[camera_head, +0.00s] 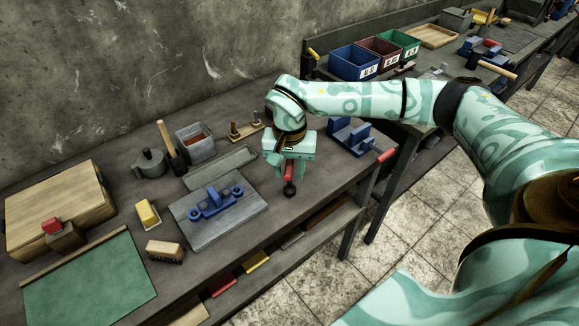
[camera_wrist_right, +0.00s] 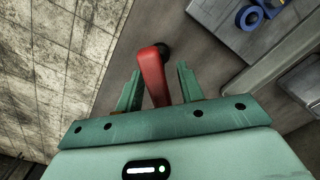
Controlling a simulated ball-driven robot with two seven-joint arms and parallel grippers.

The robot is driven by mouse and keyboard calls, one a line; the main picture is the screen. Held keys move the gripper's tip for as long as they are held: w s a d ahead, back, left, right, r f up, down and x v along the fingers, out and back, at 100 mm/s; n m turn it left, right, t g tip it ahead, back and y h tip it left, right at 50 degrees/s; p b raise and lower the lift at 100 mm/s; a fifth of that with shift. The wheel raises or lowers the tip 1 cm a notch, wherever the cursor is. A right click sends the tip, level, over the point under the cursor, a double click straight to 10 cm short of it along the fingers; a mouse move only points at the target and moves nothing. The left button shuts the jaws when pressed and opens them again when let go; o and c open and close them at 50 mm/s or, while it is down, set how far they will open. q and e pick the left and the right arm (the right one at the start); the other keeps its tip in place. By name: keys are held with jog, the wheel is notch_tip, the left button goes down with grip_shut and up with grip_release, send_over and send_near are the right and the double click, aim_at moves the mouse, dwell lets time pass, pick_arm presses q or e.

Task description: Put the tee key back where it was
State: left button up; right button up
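A red-handled tool with a dark round end (camera_head: 289,189), which I take for the tee key, is upright by the bench's front edge; no crossbar shows. My right gripper (camera_head: 287,163) points down over it and hides its upper part. In the right wrist view, the red handle (camera_wrist_right: 153,75) lies between the two fingers of the right gripper (camera_wrist_right: 160,80). The fingers stand apart, with gaps beside the handle, so I see no firm grip. My left gripper is not in view.
A blue fixture on a grey plate (camera_head: 250,207) lies left of the gripper, a long grey tray (camera_head: 220,167) behind it. A blue block (camera_head: 350,136) and a red bar (camera_head: 386,155) are to the right. Colored bins (camera_head: 354,63) stand on another bench. The front bench edge is close.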

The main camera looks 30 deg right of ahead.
jog(key=shift+r, duration=0.1)
notch_tip(320, 180, up, 12)
jog(key=p, duration=0.2)
jog(key=shift+p, duration=0.35)
